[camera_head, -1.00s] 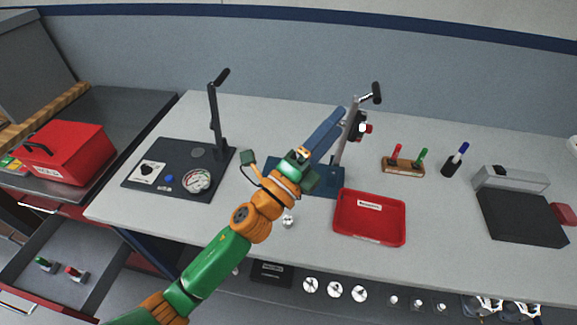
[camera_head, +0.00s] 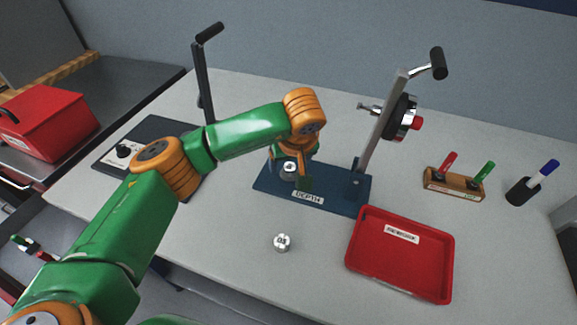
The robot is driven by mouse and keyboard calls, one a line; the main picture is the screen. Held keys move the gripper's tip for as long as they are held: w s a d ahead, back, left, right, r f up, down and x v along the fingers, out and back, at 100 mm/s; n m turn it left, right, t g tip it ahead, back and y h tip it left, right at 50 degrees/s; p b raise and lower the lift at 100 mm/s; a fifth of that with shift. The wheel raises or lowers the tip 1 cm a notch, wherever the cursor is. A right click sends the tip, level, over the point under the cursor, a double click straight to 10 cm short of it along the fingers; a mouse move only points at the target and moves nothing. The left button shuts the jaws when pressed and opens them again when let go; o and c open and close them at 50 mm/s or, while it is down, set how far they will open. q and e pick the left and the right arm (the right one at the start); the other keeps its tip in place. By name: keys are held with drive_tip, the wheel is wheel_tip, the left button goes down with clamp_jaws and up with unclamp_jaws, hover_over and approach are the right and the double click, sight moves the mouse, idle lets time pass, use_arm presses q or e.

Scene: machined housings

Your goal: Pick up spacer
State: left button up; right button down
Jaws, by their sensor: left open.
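A small silver round part (camera_head: 289,170) stands on the blue base plate marked DEPTH (camera_head: 263,185). A second small silver round part (camera_head: 282,242), with dark marking on top, stands on the bare bench in front of that plate. I cannot tell by looks which of them is the spacer. My left gripper (camera_head: 290,176) points down over the blue plate and is open, with its fingers around or close beside the part there. My wrist hides part of the gripper, so contact cannot be told. My right gripper is not in view.
A red tray (camera_head: 400,284) lies front right. A wooden pen block (camera_head: 453,187) and a dark cup (camera_head: 521,191) stand farther right. Another lever stand (camera_head: 203,82) is behind my arm.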

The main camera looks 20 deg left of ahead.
use_arm(q)
drive_tip(key=shift+w+d+f, duration=0.1)
drive_tip(key=shift+f, duration=0.3)
drive_tip(key=shift+w+f, duration=0.25)
drive_tip(key=shift+w, duration=0.05)
clamp_jaws()
drive_tip(key=shift+w, duration=0.1)
